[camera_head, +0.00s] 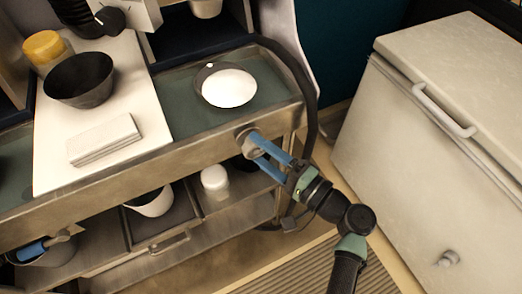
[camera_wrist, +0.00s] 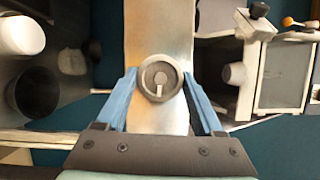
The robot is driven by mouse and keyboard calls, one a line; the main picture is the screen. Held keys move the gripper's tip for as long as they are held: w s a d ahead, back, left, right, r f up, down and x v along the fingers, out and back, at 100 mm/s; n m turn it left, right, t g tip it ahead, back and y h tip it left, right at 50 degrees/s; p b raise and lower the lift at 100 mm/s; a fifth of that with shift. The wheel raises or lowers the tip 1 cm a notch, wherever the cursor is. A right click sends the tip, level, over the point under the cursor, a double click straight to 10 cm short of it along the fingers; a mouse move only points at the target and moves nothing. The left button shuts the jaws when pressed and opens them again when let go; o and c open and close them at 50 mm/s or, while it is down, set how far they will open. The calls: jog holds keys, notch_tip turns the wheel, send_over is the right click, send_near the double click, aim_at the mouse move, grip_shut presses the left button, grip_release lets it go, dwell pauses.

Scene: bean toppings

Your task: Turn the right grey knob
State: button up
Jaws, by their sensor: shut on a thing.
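The right grey knob (camera_head: 246,135) is on the front metal edge of the counter, at its right end. In the wrist view the round grey knob (camera_wrist: 160,72) faces me, with a pale raised pointer directed downward. My gripper (camera_head: 262,147) reaches it from the lower right. Its two blue fingers (camera_wrist: 161,88) are on either side of the knob and closed on it. The fingertips' exact contact is partly hidden behind the knob's rim.
A pan with white contents (camera_head: 229,87) sits on the counter above the knob. A white board (camera_head: 100,175) holds a dark bowl (camera_head: 80,80). A lower shelf (camera_head: 235,205) lies below. A white chest freezer (camera_head: 430,140) stands at right. A dark hose runs close behind the knob.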

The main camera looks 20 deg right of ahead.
jog(key=shift+f+m, duration=0.1)
jog(key=shift+m, duration=0.4)
jog(key=o, duration=1.3)
jog(key=shift+o, duration=0.2)
jog(key=b+v, duration=0.2)
jog(key=v, duration=1.1)
jog(key=shift+f, duration=0.25)
